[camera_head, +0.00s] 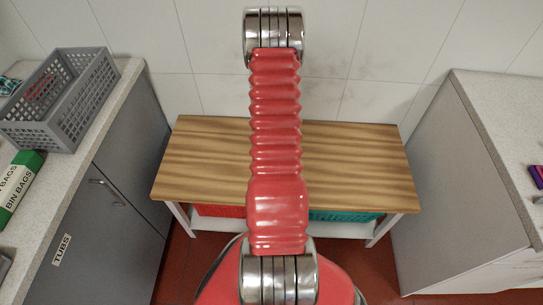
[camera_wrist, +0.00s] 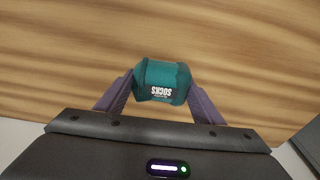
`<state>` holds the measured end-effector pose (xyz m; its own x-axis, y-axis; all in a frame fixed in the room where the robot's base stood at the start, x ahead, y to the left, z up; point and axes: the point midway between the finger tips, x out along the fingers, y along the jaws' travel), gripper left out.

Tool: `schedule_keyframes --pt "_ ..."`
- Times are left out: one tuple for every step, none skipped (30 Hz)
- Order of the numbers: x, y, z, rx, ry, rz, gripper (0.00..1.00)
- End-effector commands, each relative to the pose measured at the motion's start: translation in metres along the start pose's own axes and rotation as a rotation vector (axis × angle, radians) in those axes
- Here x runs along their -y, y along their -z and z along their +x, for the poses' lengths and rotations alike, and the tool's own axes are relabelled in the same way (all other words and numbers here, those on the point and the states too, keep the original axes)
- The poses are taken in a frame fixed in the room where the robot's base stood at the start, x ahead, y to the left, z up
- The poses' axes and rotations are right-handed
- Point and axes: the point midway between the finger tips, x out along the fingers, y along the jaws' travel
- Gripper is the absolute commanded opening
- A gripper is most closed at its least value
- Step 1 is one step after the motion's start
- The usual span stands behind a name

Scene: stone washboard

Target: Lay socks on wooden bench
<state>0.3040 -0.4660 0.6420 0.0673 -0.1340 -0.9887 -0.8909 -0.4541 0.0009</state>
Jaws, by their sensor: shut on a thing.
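The wooden bench (camera_head: 350,170) stands against the tiled wall in the head view, with a striped wood top and pale legs. My red arm crosses in front of its middle. The socks sit between the two purple fingers. The bench top (camera_wrist: 60,60) fills most of the view behind them; I cannot tell whether the socks touch it. In the head view my gripper and the socks are hidden.
A red bin (camera_head: 220,211) and a teal bin (camera_head: 340,215) sit on the bench's lower shelf. A grey basket (camera_head: 65,105) and a green BIN BAGS box (camera_head: 18,185) are on the left counter. The visible bench top is clear.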

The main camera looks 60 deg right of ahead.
Motion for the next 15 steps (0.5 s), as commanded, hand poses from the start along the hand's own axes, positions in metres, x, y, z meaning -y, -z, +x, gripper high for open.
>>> schedule_keyframes --pt "0.000 -0.001 0.006 0.002 0.000 0.000 0.37" --pt "0.000 -0.002 0.009 0.002 0.000 0.000 0.37" --pt "0.000 -0.004 0.015 0.004 0.000 0.000 0.37" --pt "0.000 -0.004 0.018 0.004 0.000 0.000 0.37" --pt "0.000 -0.004 0.022 0.003 0.000 0.000 0.37" --pt "0.000 -0.005 0.026 0.002 0.000 0.000 0.37" --pt "0.000 -0.005 0.029 0.002 0.000 0.001 0.37" --pt "0.000 -0.005 0.031 0.001 0.000 0.001 0.37" --pt "0.000 -0.005 0.033 0.001 0.000 0.001 0.37" --pt "0.000 -0.005 0.034 0.001 0.000 0.001 0.37" --pt "0.000 -0.005 0.034 0.000 0.000 0.001 0.37" --pt "0.000 -0.005 0.035 0.000 0.000 0.001 0.37" --pt "0.000 -0.005 0.034 0.000 0.000 0.001 0.37" --pt "0.000 -0.005 0.034 0.000 0.000 0.001 0.37" --pt "0.000 -0.005 0.034 0.000 0.000 0.001 0.37"
